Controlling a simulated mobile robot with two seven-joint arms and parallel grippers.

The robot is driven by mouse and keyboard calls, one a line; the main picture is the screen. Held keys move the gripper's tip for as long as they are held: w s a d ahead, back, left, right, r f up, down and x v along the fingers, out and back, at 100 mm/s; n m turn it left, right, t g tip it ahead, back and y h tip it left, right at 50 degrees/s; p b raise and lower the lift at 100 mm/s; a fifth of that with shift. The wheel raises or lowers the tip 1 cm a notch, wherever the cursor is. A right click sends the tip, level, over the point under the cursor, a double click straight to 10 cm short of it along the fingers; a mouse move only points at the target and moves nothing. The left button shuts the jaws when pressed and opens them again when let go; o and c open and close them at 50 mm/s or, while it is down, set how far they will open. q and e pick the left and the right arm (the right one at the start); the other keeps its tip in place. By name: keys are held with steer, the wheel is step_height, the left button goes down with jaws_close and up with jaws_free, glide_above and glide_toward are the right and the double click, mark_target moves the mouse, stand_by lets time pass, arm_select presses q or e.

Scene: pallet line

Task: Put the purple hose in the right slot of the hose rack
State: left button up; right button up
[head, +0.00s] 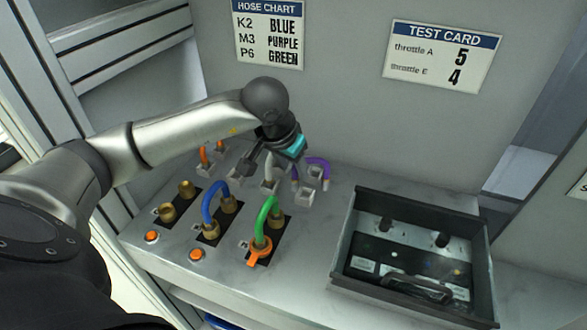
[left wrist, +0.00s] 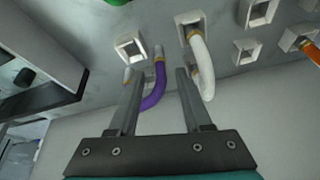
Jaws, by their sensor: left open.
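The purple hose (head: 319,163) is a bent arch at the right end of the hose rack, with metal ends pointing down. In the left wrist view the purple hose (left wrist: 154,92) shows between the fingers of my left gripper (left wrist: 158,74), which is open. I cannot tell how deep the hose sits between them. In the head view my left gripper (head: 273,160) hangs over the rack, its tips partly hidden. The rack's front right slot (head: 305,197) looks empty; that slot also shows in the wrist view (left wrist: 130,48). My right gripper is not in view.
A white hose (left wrist: 202,68) stands close beside one finger. An orange hose (head: 204,156) is at the rack's left. Blue (head: 209,200) and green (head: 265,212) hoses join brass fittings in front. A dark open tray (head: 341,240) stands right. Wall charts hang behind.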

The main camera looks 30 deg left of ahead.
arm_select(q)
steer(key=p+v, duration=0.1)
steer(key=v, duration=0.9)
steer(key=shift+s, duration=0.1)
